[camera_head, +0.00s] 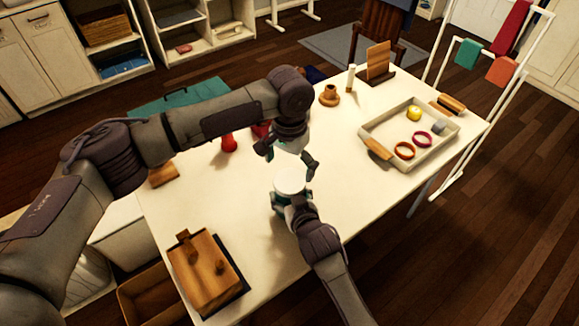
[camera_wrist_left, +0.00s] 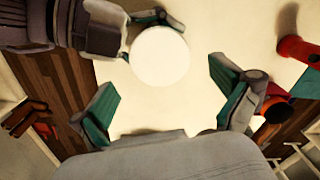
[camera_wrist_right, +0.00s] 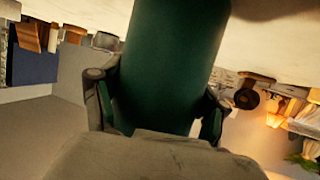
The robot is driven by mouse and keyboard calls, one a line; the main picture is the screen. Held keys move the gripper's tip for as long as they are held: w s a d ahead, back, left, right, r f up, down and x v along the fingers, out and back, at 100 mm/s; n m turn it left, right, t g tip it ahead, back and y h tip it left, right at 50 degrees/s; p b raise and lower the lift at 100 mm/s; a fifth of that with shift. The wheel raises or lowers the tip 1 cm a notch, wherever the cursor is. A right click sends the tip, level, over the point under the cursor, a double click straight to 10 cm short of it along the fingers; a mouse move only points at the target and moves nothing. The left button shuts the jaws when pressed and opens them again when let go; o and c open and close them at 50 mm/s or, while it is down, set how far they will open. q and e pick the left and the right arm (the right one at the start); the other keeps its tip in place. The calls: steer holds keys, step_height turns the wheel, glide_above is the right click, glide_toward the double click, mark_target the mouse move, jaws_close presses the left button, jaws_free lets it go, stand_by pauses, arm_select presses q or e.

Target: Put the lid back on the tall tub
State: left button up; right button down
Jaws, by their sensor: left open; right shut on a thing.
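The tall tub is a dark green cylinder (camera_wrist_right: 170,70) standing upright near the middle of the table. A plain white round lid (camera_head: 290,184) covers its top; it also shows in the left wrist view (camera_wrist_left: 160,56). I cannot tell how firmly the lid is seated. My right gripper (camera_head: 292,205) is shut around the tub's side, its two fingers on either side of the green wall in the right wrist view. My left gripper (camera_head: 289,160) is open and empty just above the lid, fingers spread and pointing down, apart from it. The tub's lower part is mostly hidden in the head view.
The white table (camera_head: 350,195) is clear to the right of the tub. A tray (camera_head: 440,148) with rings stands at the right, a wooden box (camera_head: 205,272) at the front left. A red object (camera_head: 229,143) stands beneath my left arm, and a wooden holder (camera_head: 329,97) at the back.

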arm_select(q)
step_height(320, 180, up, 12)
stand_by(0.6)
arm_select(e)
jaws_free()
stand_by(0.3)
steer(key=v, duration=1.2)
steer(key=shift+f, duration=0.1)
